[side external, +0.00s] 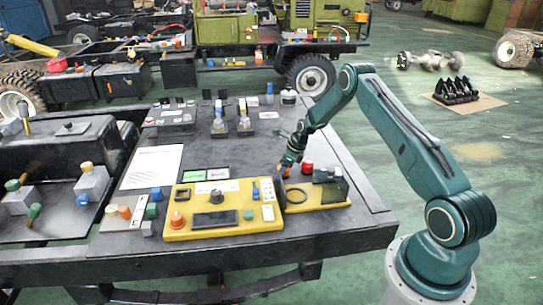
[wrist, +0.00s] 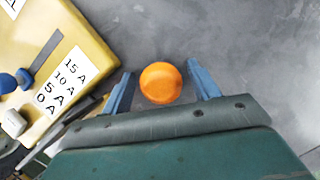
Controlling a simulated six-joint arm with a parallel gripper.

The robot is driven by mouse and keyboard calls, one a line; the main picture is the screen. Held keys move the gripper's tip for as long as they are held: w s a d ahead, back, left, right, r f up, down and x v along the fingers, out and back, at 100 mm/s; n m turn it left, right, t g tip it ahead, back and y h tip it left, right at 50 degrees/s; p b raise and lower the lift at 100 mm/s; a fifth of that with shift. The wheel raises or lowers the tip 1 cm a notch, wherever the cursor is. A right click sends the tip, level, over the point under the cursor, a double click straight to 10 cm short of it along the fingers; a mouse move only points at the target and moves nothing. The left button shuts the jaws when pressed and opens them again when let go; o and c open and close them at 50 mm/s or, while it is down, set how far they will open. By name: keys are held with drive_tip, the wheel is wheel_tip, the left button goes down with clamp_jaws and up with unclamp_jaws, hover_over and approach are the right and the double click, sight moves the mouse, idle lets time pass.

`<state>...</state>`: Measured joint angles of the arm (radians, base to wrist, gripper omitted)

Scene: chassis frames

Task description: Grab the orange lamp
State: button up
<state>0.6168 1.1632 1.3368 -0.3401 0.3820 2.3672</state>
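The orange lamp (wrist: 160,83) shows in the wrist view as a round, plain orange top against the grey table surface. It lies between the two blue fingers of my gripper (wrist: 162,86), with a gap visible on each side. The fingers are open and do not visibly touch it. In the side view my gripper (side external: 284,172) is low over the table, beside the right end of the yellow control panel. I cannot clearly make out the lamp there; the gripper seems to hide most of it. The lamp's lower part is hidden in the wrist view.
The yellow panel (side external: 222,224), also in the wrist view (wrist: 84,30), carries knobs and a scale label. Several small switches crowd the table (side external: 345,226).

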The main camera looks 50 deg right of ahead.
drive_tip(key=c, duration=0.8)
drive_tip(key=shift+r, duration=0.2)
wheel_tip(320, 180, up, 20)
drive_tip(key=shift+f, duration=0.15)
idle(0.5)
